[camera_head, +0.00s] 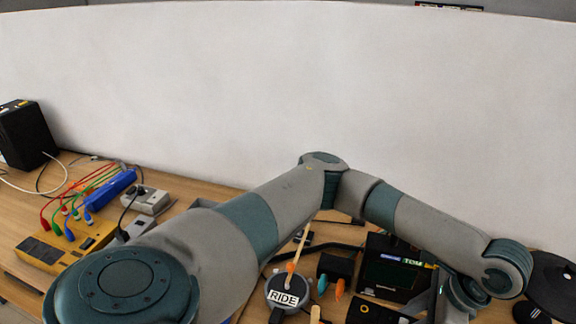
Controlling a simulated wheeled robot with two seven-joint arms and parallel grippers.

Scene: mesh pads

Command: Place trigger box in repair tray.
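One of my arms comes in from the lower left, arches over the table and bends down at the right. Its wrist end points down near the bottom edge, and no gripper fingers can be made out. My other arm is not seen. A black box with a lit display (390,274) stands under the forearm, partly covered by it. A smaller plain black box (336,268) sits to its left. I cannot tell which of these is the trigger box. I cannot make out the repair tray; the arm and the bottom edge hide part of the table.
A round grey pad labelled RIDE (287,294) lies at the bottom middle, with a stick near it. A yellow unit (62,248) with coloured cables, a blue case (110,188) and a black speaker (25,135) are at left. A white wall (300,80) stands behind the table.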

